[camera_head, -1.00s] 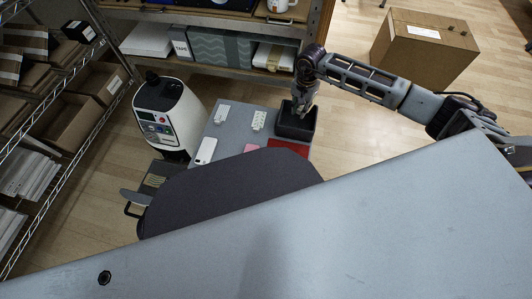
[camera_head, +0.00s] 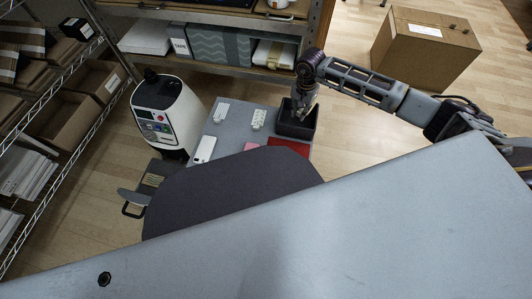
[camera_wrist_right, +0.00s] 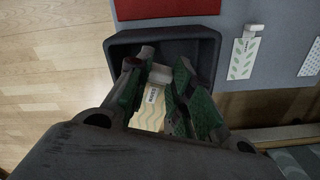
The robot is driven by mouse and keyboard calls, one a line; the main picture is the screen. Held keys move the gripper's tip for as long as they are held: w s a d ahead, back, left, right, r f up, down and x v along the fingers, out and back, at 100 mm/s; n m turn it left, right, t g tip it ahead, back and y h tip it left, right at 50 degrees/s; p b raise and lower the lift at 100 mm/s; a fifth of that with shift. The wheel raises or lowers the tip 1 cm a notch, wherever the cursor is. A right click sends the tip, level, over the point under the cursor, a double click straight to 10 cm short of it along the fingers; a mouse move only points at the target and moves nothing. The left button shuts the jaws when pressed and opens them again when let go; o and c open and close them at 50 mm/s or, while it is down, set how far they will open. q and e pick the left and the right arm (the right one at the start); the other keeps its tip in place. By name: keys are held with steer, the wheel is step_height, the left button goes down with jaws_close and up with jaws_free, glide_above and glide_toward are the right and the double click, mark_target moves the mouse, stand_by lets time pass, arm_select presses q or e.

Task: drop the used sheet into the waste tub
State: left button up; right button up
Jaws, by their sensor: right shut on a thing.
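The waste tub (camera_head: 296,132) is a dark open box at the far right corner of the grey table. It also shows in the right wrist view (camera_wrist_right: 175,34). My right gripper (camera_head: 302,108) points down over the tub, its fingertips at or inside the opening. In the right wrist view my gripper (camera_wrist_right: 156,72) has green-padded fingers closed on the used sheet (camera_wrist_right: 150,114). The sheet is pale with wavy tan lines and has a white tab with a small printed label. Its lower part is partly hidden by the fingers. My left gripper is out of view.
Two sheets with white tabs (camera_head: 221,112) (camera_head: 258,119) lie on the table (camera_head: 232,136). A white flat item (camera_head: 205,149), a pink pad (camera_head: 251,146) and a red mat (camera_head: 289,145) lie nearby. A white machine (camera_head: 165,115) stands left; a shelf (camera_head: 215,72) runs behind.

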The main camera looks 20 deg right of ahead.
mark_target(299, 115)
steer(key=shift+f+b, duration=0.4)
steer(key=shift+f, duration=0.4)
steer(key=shift+f+b, duration=0.45)
steer(key=shift+f, duration=0.35)
steer(key=o, duration=0.7)
steer(key=shift+o, duration=0.2)
steer(key=shift+r, duration=0.2)
step_height(299, 115, up, 12)
steer(key=shift+f, duration=0.15)
